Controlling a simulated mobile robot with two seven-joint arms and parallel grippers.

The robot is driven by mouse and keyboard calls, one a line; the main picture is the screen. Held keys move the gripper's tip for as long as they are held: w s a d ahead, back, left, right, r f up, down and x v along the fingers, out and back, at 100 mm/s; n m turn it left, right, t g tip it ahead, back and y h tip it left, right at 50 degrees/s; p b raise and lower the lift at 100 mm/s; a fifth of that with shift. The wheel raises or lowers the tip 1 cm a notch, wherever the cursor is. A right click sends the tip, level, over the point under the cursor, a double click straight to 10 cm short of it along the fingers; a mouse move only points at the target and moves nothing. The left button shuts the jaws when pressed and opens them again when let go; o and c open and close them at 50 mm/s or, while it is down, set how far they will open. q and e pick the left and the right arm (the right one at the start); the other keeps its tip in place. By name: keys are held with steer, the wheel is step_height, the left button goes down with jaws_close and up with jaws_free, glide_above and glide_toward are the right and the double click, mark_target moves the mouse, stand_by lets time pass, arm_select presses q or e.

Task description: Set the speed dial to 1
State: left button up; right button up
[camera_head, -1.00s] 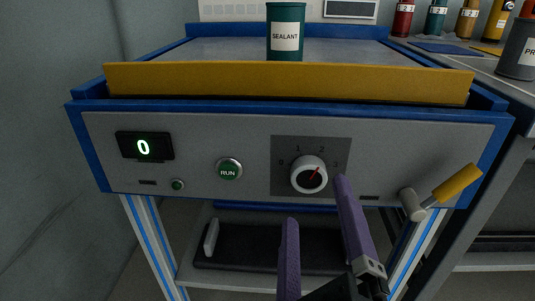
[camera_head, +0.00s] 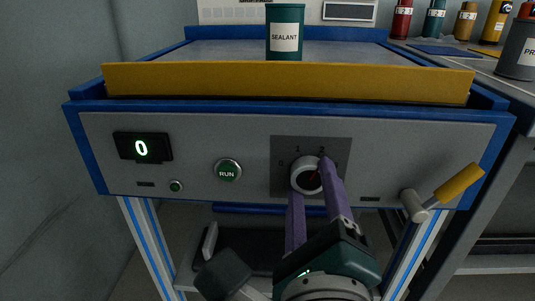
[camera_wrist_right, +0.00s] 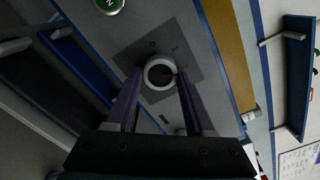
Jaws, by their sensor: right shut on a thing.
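The right wrist view also shows the dial (camera_wrist_right: 160,74) between both fingertips.
A sealant can (camera_head: 285,32) stands above, behind the yellow bar (camera_head: 200,82). A side bench holds several bottles.

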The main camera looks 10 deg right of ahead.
jaws_close()
steer(key=shift+r+n+p, duration=0.1)
steer(key=shift+n+p, duration=0.75)
steer(key=shift+n, duration=0.05)
steer(key=n+p, duration=0.1)
steer(key=n, duration=0.1)
steer(key=shift+n+p, duration=0.3)
steer(key=n+p, duration=0.1)
steer(key=n, duration=0.2)
steer(key=shift+n+p, duration=0.6)
steer(key=shift+n, duration=0.5)
